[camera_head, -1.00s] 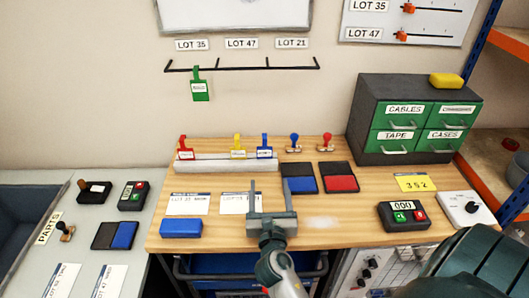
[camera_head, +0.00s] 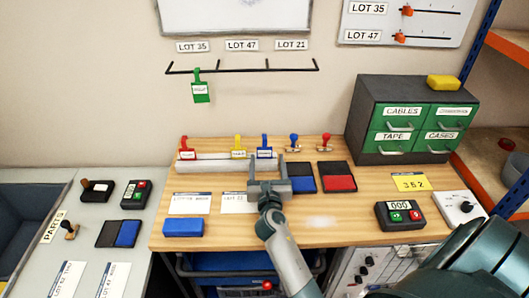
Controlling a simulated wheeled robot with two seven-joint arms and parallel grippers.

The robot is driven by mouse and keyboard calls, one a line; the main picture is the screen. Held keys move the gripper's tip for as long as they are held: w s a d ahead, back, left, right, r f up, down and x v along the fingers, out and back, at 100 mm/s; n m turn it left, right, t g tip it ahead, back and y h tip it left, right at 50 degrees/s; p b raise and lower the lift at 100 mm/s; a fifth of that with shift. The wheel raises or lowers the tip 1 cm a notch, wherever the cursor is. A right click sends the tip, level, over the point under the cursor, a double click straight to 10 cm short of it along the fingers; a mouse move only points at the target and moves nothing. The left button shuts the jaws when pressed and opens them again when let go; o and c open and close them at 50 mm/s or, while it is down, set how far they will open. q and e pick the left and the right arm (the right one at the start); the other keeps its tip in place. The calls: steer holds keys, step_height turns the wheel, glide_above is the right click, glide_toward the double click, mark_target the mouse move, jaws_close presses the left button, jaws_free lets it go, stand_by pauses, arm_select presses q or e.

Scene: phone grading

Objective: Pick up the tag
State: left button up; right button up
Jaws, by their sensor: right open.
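A row of tags stands in a pale rack (camera_head: 210,166) at the back of the wooden table: a red tag (camera_head: 186,152), a yellow tag (camera_head: 238,152) and a blue tag (camera_head: 265,151). A green tag (camera_head: 201,92) hangs from the wall rail under the LOT 35 sign. My right gripper (camera_head: 267,163) is open, its fingers pointing to the back of the table, just in front of the blue tag. Nothing shows between the fingers. The gripper partly covers a white lot card (camera_head: 234,203). My left gripper is not in view.
Blue (camera_head: 299,184) and red (camera_head: 338,183) ink pads lie right of the gripper, with blue and red stamps (camera_head: 325,143) behind. A drawer cabinet (camera_head: 403,128) stands at the back right. A blue block (camera_head: 183,227) and a counter box (camera_head: 401,215) lie in front.

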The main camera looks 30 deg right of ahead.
mark_target(264, 150)
steer(key=shift+w+r, duration=0.2)
steer(key=shift+w, duration=0.05)
steer(key=x, duration=0.2)
steer(key=p+x, duration=0.1)
steer(key=shift+w+r, duration=0.2)
steer(key=shift+w, duration=0.35)
steer(key=shift+w+d+f, duration=0.1)
steer(key=shift+w+d, duration=0.1)
steer(key=shift+w, duration=0.2)
